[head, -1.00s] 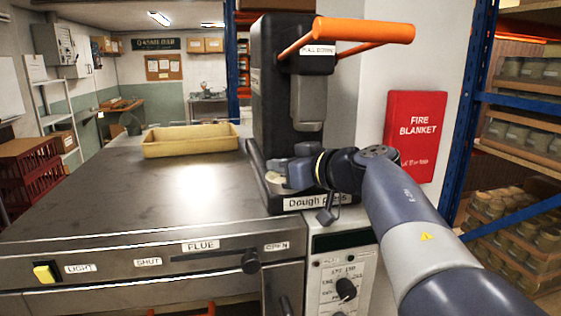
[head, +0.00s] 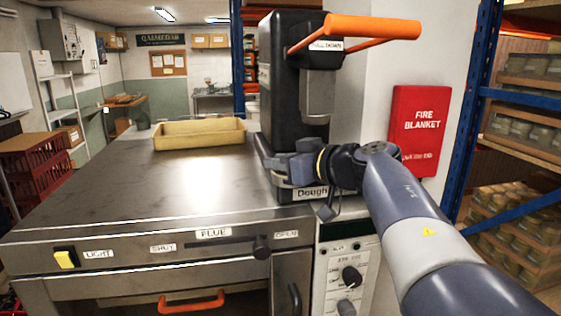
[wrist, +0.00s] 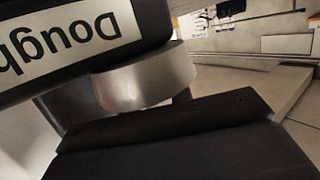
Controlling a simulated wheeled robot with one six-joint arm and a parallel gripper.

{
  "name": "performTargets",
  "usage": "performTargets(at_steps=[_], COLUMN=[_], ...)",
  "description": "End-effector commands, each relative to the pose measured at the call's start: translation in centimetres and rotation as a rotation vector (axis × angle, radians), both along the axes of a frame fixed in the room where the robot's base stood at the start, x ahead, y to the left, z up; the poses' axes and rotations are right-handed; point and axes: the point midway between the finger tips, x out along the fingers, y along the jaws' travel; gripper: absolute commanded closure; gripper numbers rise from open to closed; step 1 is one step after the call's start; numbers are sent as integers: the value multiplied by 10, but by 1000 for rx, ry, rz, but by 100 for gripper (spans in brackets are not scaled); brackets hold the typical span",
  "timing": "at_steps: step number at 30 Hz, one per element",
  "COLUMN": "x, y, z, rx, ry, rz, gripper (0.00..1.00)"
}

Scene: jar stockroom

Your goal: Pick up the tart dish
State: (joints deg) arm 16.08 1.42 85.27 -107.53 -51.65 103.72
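A round, shallow metal dish, which looks like the tart dish (wrist: 150,80), shows in the wrist view beside the black base labelled "Dough". In the head view only a small grey part of it shows low on the dough press (head: 300,105), mostly hidden by my gripper (head: 288,168). My gripper is at the press base, under the metal ram. In the wrist view a dark part of my gripper fills the bottom, close against the dish. The fingertips are hidden, so I cannot tell whether they grip it.
The press stands at the right end of a steel oven top (head: 110,200). A yellow tray (head: 200,134) lies behind on the left. The orange press lever (head: 370,27) overhangs above my arm. A red fire blanket box (head: 418,130) and blue shelving with jars are right.

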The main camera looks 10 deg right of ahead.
Motion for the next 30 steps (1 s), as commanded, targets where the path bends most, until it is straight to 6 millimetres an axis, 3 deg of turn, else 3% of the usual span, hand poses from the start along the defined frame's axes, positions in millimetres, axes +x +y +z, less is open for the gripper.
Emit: performTargets(at_steps=[11,24,30], x=[-3,-63,-82], y=[-4,-43,-54], z=[-1,14,19], rx=[-1,-1,-1], ry=[3,-2,-2], rz=[-4,-7,-4], gripper=[77,77,77])
